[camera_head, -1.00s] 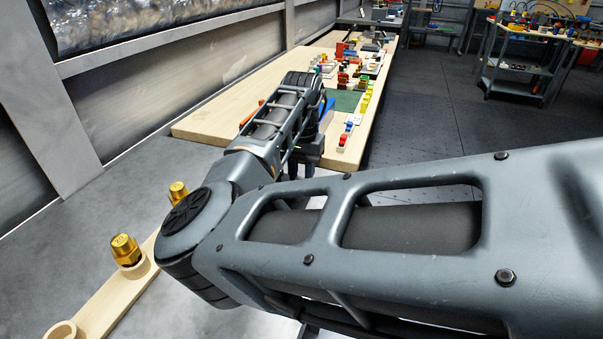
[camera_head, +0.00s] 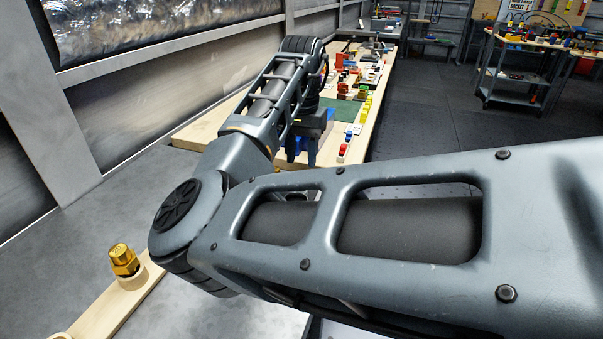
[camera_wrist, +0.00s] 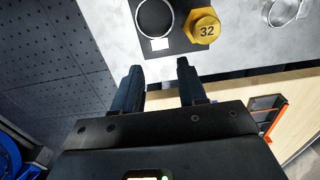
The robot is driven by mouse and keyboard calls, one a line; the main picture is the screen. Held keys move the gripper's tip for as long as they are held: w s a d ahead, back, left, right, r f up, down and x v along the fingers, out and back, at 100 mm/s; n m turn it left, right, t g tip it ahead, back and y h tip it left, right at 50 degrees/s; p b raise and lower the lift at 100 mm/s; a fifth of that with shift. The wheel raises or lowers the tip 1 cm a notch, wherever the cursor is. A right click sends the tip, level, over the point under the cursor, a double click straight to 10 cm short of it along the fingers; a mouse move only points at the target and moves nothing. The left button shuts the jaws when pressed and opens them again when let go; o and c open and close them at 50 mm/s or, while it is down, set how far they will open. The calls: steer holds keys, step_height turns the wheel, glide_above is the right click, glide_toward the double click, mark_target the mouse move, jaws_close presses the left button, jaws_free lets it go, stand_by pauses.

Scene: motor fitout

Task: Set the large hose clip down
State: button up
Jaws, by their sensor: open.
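My gripper (camera_wrist: 157,72) is open in the wrist view, with nothing between its two dark fingers. A thin metal ring like a hose clip (camera_wrist: 171,22) lies on a dark pad (camera_wrist: 182,43), just beyond the fingertips and apart from them. Another shiny metal ring (camera_wrist: 272,16) lies on the grey surface at the top right. I cannot tell which ring is the large hose clip. In the head view my gripper (camera_head: 301,158) shows small and partly hidden behind my arm; neither ring can be made out there.
A brass hex fitting marked 32 (camera_wrist: 203,30) sits right of the nearer ring, above a white label (camera_wrist: 159,44). An orange-edged item (camera_wrist: 272,125) lies on the wood. In the head view, another brass fitting (camera_head: 123,260) stands in a wooden rack (camera_head: 112,306); the wooden bench (camera_head: 195,132) is crowded.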

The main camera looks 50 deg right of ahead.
steer(key=shift+r, duration=1.85)
